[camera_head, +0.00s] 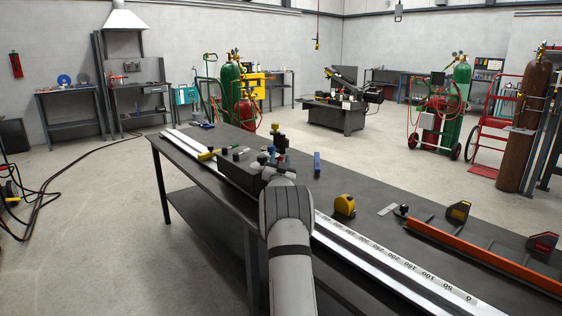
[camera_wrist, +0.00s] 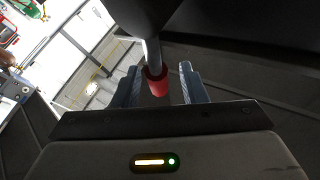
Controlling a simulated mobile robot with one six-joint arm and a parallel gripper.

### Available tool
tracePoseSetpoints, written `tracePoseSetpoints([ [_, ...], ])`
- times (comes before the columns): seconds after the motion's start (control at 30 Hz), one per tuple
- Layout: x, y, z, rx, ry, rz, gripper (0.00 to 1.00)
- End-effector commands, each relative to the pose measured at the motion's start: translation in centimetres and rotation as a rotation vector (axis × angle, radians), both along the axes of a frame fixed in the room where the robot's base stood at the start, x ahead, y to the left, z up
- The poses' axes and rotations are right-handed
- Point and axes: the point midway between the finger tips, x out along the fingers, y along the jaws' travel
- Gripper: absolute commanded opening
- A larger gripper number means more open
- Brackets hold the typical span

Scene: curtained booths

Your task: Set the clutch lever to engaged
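In the wrist view a lever, a grey rod (camera_wrist: 153,52) with a red end (camera_wrist: 154,84), comes down from a large dark body (camera_wrist: 215,25) at the top. I take it for the clutch lever; no label shows. My gripper (camera_wrist: 160,72) is open, with one blue-grey finger on each side of the red end. A gap shows on the right; I cannot tell whether the left finger touches. In the head view a dark machine block (camera_head: 237,167) with several coloured knobs sits on the workbench (camera_head: 355,184). My arm hides my fingers and the red-ended lever there.
A long steel rule (camera_head: 420,279) runs along the bench's near side. A yellow tape measure (camera_head: 344,205) and an orange rail (camera_head: 480,256) lie to the right. Gas cylinders (camera_head: 231,93) stand behind. Floor left of the bench is mostly clear, with a dark hose.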

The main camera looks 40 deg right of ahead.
Motion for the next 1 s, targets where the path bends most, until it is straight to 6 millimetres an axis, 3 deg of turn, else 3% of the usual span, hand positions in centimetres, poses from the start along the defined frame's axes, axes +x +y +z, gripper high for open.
tracePoseSetpoints([
  [0.37, -0.6, 0.4, -0.4, 0.001, 0.001, -0.001, 0.39],
  [0.8, -4.8, 4.2, -2.5, 0.001, 0.002, -0.002, 0.39],
  [1.0, -5.5, 4.8, -2.7, 0.0, -0.001, -0.002, 0.39],
])
